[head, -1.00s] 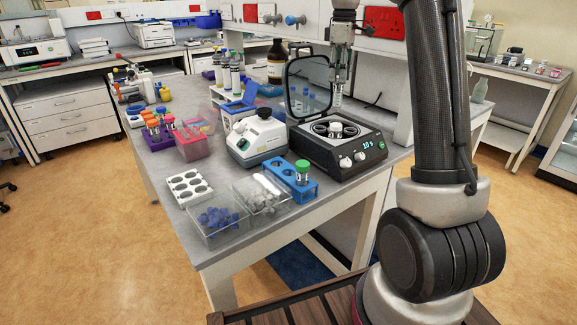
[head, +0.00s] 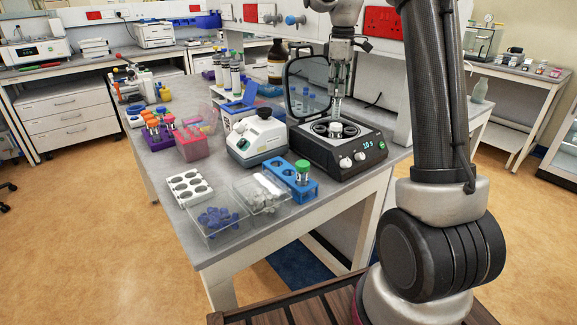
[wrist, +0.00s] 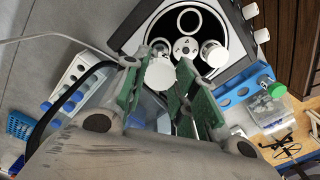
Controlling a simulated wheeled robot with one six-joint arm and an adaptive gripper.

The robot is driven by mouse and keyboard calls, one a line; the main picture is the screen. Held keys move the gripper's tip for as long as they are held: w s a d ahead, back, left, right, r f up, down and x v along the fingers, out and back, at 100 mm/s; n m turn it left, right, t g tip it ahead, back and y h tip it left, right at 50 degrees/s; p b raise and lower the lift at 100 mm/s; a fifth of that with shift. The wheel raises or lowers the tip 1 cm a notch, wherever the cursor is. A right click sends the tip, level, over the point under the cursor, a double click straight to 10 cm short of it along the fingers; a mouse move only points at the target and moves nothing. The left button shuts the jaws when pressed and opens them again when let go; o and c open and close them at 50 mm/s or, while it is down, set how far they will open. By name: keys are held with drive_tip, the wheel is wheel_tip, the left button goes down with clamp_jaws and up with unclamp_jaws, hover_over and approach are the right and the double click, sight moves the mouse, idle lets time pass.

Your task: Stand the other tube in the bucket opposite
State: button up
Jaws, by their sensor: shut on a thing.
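The centrifuge (head: 350,165) stands with its lid raised. In the wrist view its bowl shows a rotor hub (wrist: 186,47), an empty bucket ring (wrist: 188,20) and a white-capped tube (wrist: 212,54) in a bucket on the right. The bucket opposite (wrist: 159,43), left of the hub, is partly hidden. My gripper (head: 338,93) is above the bowl, shut on another white-capped tube (wrist: 160,74). In the head view this tube hangs upright under the fingers. The wrist view shows its cap between the green pads, close to the opposite bucket; I cannot tell whether it has entered.
The raised lid (head: 291,90) stands close to the left of my gripper. A blue rack (head: 291,182) with a green-capped tube (head: 302,170) stands in front of the centrifuge. A white mixer (head: 256,140) is to its left, with clear bins (head: 215,236) nearer the table edge.

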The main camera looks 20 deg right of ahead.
sight(336, 107)
drive_tip(key=shift+f, duration=0.35)
idle(0.3)
drive_tip(key=shift+f, duration=0.6)
drive_tip(key=shift+f, duration=0.25)
drive_tip(key=shift+f, duration=0.95)
drive_tip(key=shift+f, duration=0.25)
drive_tip(key=shift+f, duration=1.05)
